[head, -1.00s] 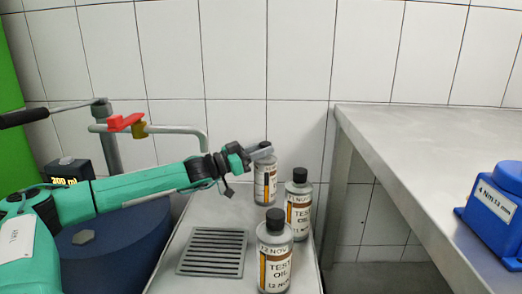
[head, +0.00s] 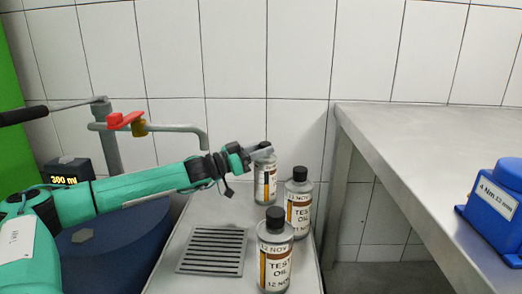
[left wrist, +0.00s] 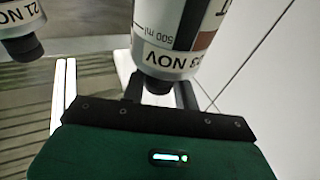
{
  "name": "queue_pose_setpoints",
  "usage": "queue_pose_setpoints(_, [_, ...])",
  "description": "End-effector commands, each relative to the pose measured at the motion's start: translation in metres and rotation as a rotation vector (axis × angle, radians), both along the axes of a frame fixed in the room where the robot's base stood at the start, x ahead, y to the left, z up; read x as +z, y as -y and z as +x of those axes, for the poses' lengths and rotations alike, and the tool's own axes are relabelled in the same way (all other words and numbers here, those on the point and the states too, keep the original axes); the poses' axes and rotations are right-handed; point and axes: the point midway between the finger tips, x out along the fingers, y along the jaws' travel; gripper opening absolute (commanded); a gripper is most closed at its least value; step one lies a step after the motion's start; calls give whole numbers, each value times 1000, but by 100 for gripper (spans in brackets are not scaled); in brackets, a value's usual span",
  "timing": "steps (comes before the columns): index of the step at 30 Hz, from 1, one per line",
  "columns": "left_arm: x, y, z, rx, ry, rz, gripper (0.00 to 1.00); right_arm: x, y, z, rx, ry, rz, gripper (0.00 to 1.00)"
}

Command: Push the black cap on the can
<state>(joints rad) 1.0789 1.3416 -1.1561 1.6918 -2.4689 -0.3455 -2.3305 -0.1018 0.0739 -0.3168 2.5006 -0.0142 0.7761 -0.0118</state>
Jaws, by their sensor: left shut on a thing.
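The rear TEST OIL can (head: 265,184) stands upright on the grey bench near the tiled wall. Its black cap (head: 264,145) sits at the can's top, partly hidden by my left gripper (head: 262,152). The gripper reaches in from the left and is shut on the cap. In the left wrist view the can (left wrist: 180,45) appears upside down, with the black cap (left wrist: 157,84) between the two fingers. I cannot tell whether the cap is fully seated. My right gripper is not in view.
Two more capped cans stand nearby, one at middle right (head: 299,205) and one in front (head: 275,262). A drain grate (head: 212,250) lies to their left. A tap with a red handle (head: 125,121) is behind my left arm. A steel table (head: 430,150) is at right, with a blue device (head: 495,212).

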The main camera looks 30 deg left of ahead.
Motion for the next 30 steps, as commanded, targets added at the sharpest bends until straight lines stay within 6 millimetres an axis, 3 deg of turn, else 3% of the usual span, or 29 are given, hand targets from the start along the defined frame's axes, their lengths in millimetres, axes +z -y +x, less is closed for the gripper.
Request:
queue_pose_setpoints(9, [-3,0,0,0,0,0,6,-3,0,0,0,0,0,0])
queue_pose_setpoints(10, [-3,0,0,0,0,0,32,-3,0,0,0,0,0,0])
queue_pose_setpoints(13, [-3,0,0,0,0,0,52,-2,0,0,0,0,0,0])
queue_pose_setpoints(14, [-3,0,0,0,0,0,56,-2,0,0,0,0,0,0])
queue_pose_setpoints(20, [-3,0,0,0,0,0,56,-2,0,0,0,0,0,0])
queue_pose_setpoints(26, [-3,0,0,0,0,0,95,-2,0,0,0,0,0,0])
queue_pose_setpoints(30, [-3,0,0,0,0,0,96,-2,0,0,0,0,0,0])
